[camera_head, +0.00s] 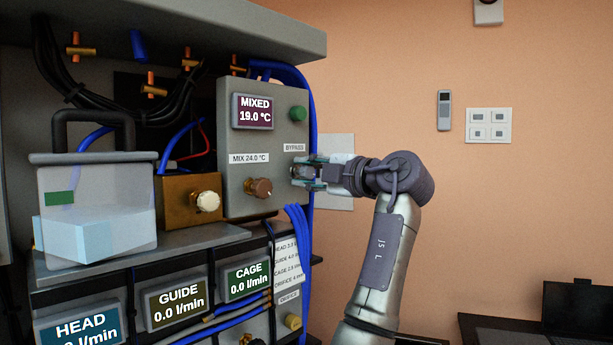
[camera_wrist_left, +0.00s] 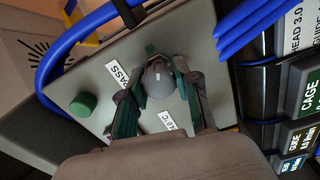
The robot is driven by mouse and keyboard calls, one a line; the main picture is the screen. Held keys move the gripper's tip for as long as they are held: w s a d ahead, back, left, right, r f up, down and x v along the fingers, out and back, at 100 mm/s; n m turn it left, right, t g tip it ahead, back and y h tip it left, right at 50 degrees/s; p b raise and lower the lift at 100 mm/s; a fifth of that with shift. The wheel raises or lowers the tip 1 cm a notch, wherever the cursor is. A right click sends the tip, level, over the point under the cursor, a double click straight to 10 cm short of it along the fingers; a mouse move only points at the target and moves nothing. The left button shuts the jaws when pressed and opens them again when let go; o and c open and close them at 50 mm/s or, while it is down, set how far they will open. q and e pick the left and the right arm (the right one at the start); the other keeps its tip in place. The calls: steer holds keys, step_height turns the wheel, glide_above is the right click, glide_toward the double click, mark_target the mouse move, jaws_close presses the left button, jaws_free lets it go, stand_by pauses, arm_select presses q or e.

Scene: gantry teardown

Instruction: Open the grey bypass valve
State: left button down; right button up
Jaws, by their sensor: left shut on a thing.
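The grey bypass valve is a rounded grey knob (camera_wrist_left: 158,80) on the grey mixing panel (camera_head: 240,180), below the BYPASS label (camera_head: 294,147). My left gripper (camera_head: 308,173) comes in from the right and is shut on the knob. In the left wrist view its teal-lined fingers (camera_wrist_left: 160,92) stand on either side of the knob. In the head view the fingers largely cover the knob, so I cannot tell its turn angle. My right gripper is not in view.
The panel also bears a MIXED display (camera_head: 254,111) reading 19.0 °C, a green button (camera_head: 298,114) and a brown knob (camera_head: 258,188). Blue hoses (camera_head: 299,222) run close below my gripper. A clear box (camera_head: 95,205) stands at left. Free room lies right of the panel.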

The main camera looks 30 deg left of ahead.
arm_select(q)
steer(key=shift+n, duration=2.3)
steer(key=c, duration=0.8)
jaws_free()
steer(key=shift+a+b, duration=0.1)
steer(key=shift+b, duration=0.2)
steer(key=d, duration=0.4)
steer(key=s+d, duration=0.1)
steer(key=d, duration=0.3)
steer(key=s+d, duration=0.1)
steer(key=d, duration=0.3)
steer(key=shift+a+f, duration=0.1)
steer(key=shift+f, duration=0.05)
